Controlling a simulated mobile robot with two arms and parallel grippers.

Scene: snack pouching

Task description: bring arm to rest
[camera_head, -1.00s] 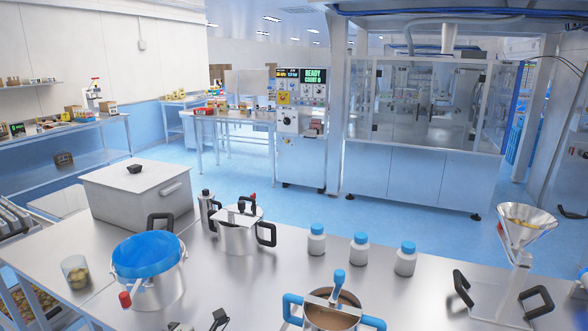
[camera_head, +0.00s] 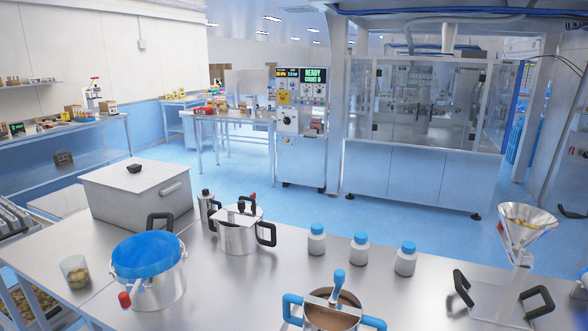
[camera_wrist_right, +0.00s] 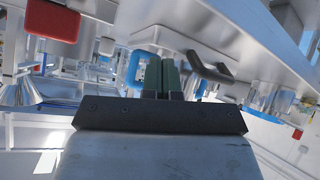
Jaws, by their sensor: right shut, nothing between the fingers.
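My right gripper (camera_wrist_right: 161,76) shows in the right wrist view. Its two dark green fingers are together with nothing between them. A black handle (camera_wrist_right: 212,68) shows just beyond the fingertips. Neither of my grippers shows in the head view, and my left gripper is in no view.
The steel table (camera_head: 230,290) carries a blue-topped pot (camera_head: 148,258), a clamped pot (camera_head: 238,235), a blue-handled pot (camera_head: 332,316), three white bottles (camera_head: 361,250), a grey box (camera_head: 140,195) and a funnel (camera_head: 524,225). Bare tabletop lies between them.

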